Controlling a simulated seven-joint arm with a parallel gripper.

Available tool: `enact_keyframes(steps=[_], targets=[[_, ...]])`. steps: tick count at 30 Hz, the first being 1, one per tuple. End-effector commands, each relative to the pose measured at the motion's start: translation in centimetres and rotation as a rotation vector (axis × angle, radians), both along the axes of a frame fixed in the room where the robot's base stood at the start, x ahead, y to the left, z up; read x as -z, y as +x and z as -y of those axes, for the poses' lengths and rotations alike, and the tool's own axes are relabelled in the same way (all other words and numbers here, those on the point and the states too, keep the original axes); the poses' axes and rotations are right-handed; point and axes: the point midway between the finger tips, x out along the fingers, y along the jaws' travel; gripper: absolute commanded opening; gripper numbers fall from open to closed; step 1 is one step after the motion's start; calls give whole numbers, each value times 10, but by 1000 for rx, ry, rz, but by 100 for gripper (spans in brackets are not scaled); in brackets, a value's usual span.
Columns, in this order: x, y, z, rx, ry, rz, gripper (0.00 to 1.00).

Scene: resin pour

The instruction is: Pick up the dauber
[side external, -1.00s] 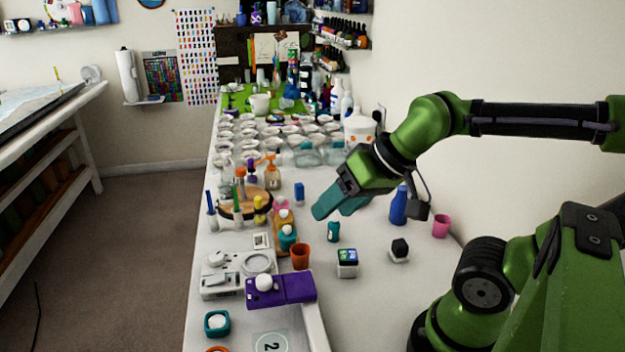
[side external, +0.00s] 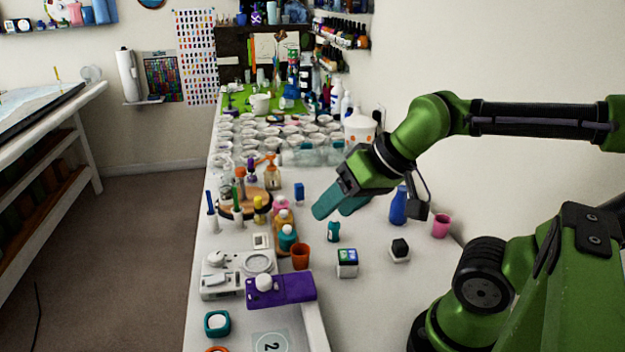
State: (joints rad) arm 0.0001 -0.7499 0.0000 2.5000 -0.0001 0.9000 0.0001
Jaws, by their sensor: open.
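My gripper (side external: 337,209) has teal fingers and hangs above the middle of the white worktable (side external: 375,310). It is open, with nothing seen between the fingers. I cannot tell for sure which object is the dauber. A small teal piece with a dark top (side external: 333,232) stands on the table just below the fingers, apart from them. A small block with a black top and white base (side external: 399,251) stands to the right of it.
A white and green-blue cube (side external: 347,263), an orange cup (side external: 301,256) and a purple item (side external: 280,291) stand nearer the camera. A blue bottle (side external: 398,206) and pink cup (side external: 440,226) stand right. Bottles (side external: 287,237) and a wooden round holder (side external: 258,203) crowd the left.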

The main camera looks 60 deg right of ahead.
Motion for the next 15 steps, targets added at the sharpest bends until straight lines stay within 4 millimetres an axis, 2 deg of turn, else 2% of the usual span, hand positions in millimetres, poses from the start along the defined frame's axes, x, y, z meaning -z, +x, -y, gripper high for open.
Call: enact_keyframes(steps=[5, 8, 11, 15], targets=[[9, 3, 4, 18, 1, -37, 56], [17, 16, 14, 53, 7, -95, 56], [20, 44, 34, 102, 4, -154, 56], [26, 92, 73, 173, -17, -221, 56]])
